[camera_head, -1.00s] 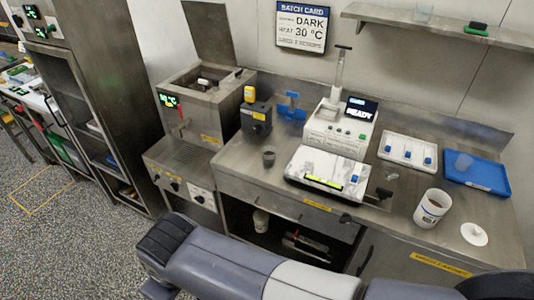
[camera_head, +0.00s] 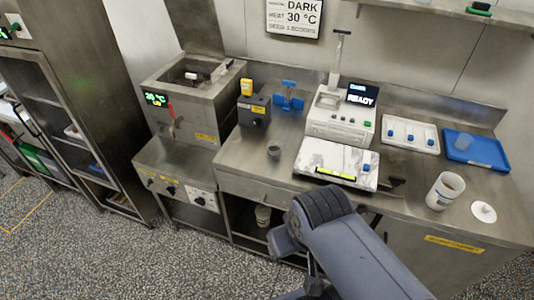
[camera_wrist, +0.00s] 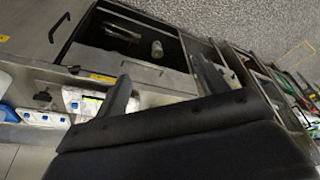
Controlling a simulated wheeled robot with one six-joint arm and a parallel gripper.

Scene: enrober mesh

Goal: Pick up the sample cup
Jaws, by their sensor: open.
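Several cups show in the head view, and I cannot tell for certain which is the sample cup. A small grey cup (camera_head: 273,150) stands upright on the steel counter, left of the white marbled plate. A larger white cup (camera_head: 445,190) stands open at the counter's right. A translucent cup (camera_head: 463,143) is on the blue tray (camera_head: 480,157). My gripper (camera_wrist: 163,85) is open, with its two dark fingers apart and nothing seen between them. It is in front of the counter, away from the cups. Its fingertips are not clear in the head view.
The white marbled plate (camera_head: 337,163) and the machine reading READY (camera_head: 338,121) stand mid-counter. A white tray (camera_head: 410,135) and round lid (camera_head: 483,212) lie right. A steel tank (camera_head: 192,97) stands left. A pale container (camera_wrist: 157,49) sits in the open cabinet below. Speckled floor lies free in front.

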